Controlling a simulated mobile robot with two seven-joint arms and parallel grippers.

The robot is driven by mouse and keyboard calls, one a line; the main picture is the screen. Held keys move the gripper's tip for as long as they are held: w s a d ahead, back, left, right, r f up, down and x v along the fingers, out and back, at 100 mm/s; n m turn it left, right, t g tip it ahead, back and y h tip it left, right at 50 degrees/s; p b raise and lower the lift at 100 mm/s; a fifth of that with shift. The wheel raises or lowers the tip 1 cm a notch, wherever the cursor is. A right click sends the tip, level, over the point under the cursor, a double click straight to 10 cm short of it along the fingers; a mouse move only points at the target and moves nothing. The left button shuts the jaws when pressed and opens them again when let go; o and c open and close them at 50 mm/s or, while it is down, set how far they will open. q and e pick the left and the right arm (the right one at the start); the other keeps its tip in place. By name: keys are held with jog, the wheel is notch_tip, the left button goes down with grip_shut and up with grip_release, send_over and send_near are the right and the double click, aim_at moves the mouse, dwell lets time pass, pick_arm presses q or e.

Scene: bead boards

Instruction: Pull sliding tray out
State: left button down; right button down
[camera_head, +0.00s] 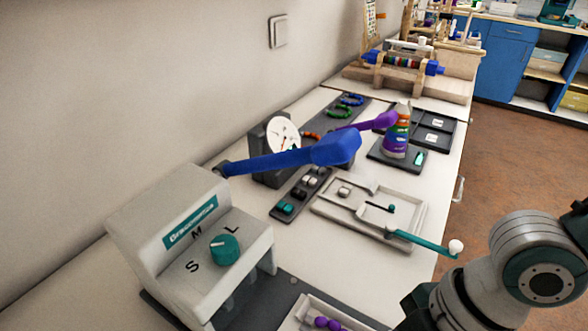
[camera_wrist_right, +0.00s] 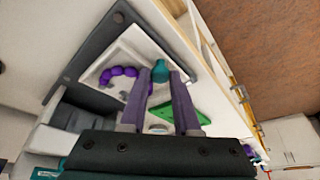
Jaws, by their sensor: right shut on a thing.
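The white sliding tray (camera_head: 300,308) shows at the bottom edge of the head view, in front of the grey machine with the S, M, L dial. Purple beads (camera_head: 322,322) lie in it. My right gripper (camera_wrist_right: 165,80) is shut on the teal knob (camera_wrist_right: 160,70) at the tray. In the head view my right arm enters at lower right, its fingers out of view. My left gripper is not in view.
The grey machine (camera_head: 160,225) with a teal dial (camera_head: 225,249) stands at left. A blue-handled lever (camera_head: 300,156) reaches over the table. A pale tray with a teal-handled rod (camera_head: 420,242) lies in the middle. A bead cone (camera_head: 396,138) stands farther back, near the table's right edge.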

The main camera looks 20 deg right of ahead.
jog(key=shift+s+d, duration=0.2)
jog(key=shift+s, duration=0.15)
jog(key=c, duration=0.6)
grip_release()
jog(key=shift+s+d, duration=0.1)
jog(key=shift+c, duration=0.2)
jog(key=p+v, duration=0.1)
jog(key=v, duration=0.9)
